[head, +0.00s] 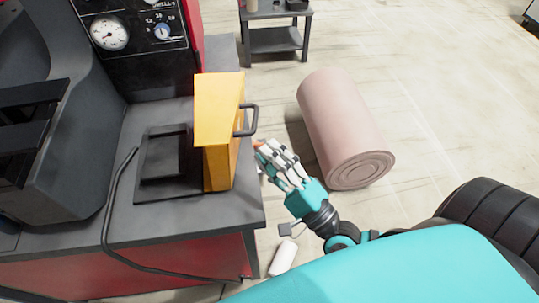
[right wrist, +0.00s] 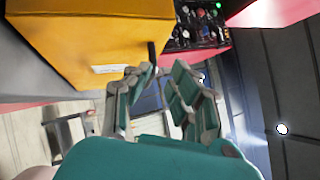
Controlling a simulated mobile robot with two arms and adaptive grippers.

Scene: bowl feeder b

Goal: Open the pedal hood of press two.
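The yellow pedal hood (head: 217,125) stands upright on the dark grey bench top of the press, near its right edge. A dark bar handle (head: 252,121) sticks out from its right side. My right gripper (head: 265,150) is just below and to the right of the handle, apart from it in the head view. In the right wrist view the hood (right wrist: 95,45) fills the upper left. There the handle (right wrist: 152,54) shows just beyond the fingertips of my right gripper (right wrist: 160,75). Its fingers are spread with nothing between them. My left gripper is out of view.
A black framed plate (head: 165,165) lies left of the hood, with a dark cable (head: 108,215) nearby. A gauge panel (head: 130,35) rises behind. A small grey table (head: 275,38) is at the back.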

